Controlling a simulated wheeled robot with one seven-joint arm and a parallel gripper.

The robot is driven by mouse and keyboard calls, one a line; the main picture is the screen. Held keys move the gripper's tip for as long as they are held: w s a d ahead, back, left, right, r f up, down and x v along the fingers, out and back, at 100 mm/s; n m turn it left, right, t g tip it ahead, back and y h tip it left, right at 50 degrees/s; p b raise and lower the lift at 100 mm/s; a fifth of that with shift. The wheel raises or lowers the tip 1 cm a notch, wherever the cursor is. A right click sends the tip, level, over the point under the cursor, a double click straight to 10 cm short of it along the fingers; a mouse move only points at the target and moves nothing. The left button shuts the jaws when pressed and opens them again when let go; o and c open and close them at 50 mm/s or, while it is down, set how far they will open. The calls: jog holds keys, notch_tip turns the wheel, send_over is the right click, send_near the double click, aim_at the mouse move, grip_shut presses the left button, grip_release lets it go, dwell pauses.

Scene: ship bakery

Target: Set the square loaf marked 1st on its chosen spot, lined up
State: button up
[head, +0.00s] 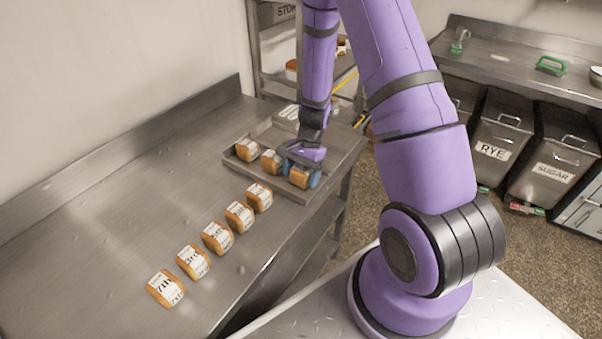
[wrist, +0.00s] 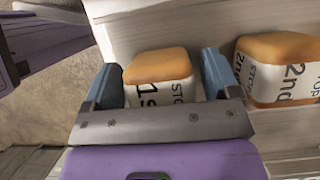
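The square loaf marked 1st (wrist: 158,78) is brown with a white printed wrapper. In the head view this loaf (head: 299,177) sits at the near right end of a short row on the metal tray (head: 248,177). My gripper (head: 300,174) is down over it, pointing at the tray. In the wrist view my gripper's blue fingers (wrist: 163,80) stand on either side of the loaf. A narrow gap shows at the right finger; the left finger is close to or touching the loaf. The loaf's underside is hidden.
The loaf marked 2nd (wrist: 275,70) stands close beside the right finger. In the head view it is the middle loaf (head: 270,161), with another loaf (head: 246,150) beyond. Several loaves (head: 217,238) line the counter outside the tray. The counter's left side is clear.

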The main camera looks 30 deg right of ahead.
jog(key=shift+r, duration=0.15)
jog(key=v, duration=1.2)
notch_tip(320, 180, up, 11)
jog(key=n+t, duration=0.1)
jog(key=n, duration=0.2)
send_over(304, 169)
jog(key=s+a+r+n+t+h, duration=0.2)
jog(key=s+r+n, duration=0.3)
jog(key=s+r, duration=0.4)
jog(key=s+a+r+n+t+h, duration=0.2)
jog(key=s+a+r+n+t, duration=0.2)
jog(key=s+r, duration=0.5)
jog(key=shift+s+a+r+n, duration=0.15)
jog(key=shift+s+a+n, duration=0.2)
jog(key=shift+s+n, duration=0.65)
